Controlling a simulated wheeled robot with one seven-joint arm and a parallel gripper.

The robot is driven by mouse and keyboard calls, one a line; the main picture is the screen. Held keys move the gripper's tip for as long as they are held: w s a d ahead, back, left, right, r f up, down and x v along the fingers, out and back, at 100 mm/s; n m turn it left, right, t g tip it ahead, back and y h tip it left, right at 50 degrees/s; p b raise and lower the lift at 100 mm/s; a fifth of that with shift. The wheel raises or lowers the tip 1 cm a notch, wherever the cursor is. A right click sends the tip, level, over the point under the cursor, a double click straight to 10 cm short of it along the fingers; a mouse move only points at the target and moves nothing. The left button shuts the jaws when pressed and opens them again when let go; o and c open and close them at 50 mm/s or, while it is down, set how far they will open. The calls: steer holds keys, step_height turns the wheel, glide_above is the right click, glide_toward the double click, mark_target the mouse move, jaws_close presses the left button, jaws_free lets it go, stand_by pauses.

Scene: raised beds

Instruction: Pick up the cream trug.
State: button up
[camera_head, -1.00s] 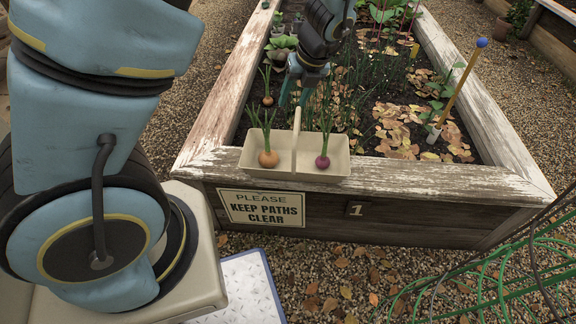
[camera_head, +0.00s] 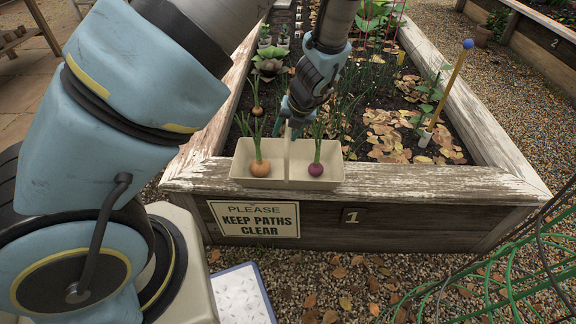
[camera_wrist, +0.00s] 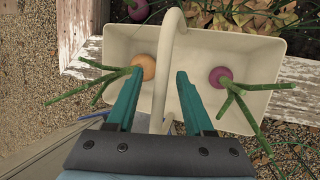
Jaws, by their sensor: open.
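The cream trug (camera_head: 287,184) sits on the front timber edge of the raised bed, its handle (camera_wrist: 168,60) arching up across its middle. An orange onion (camera_head: 260,168) lies in its left part and a purple onion (camera_head: 316,169) in its right part, both with green tops. They also show in the wrist view, the orange one (camera_wrist: 144,66) and the purple one (camera_wrist: 220,77). My gripper (camera_wrist: 156,85) is open above the trug. In the wrist view its two teal fingers lie on either side of the handle; I cannot tell their height against it.
The wooden bed rim (camera_head: 430,181) runs right of the trug. A sign (camera_head: 254,219) is on the bed's front. Behind the trug are another onion (camera_head: 257,111), plants and dry leaves. A blue-topped stake (camera_head: 447,96) stands right. Green wire hoops (camera_head: 510,270) stand front right.

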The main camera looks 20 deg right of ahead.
steer(key=shift+x, duration=0.8)
steer(key=shift+f, duration=0.2)
jaws_close()
stand_by(0.4)
stand_by(1.0)
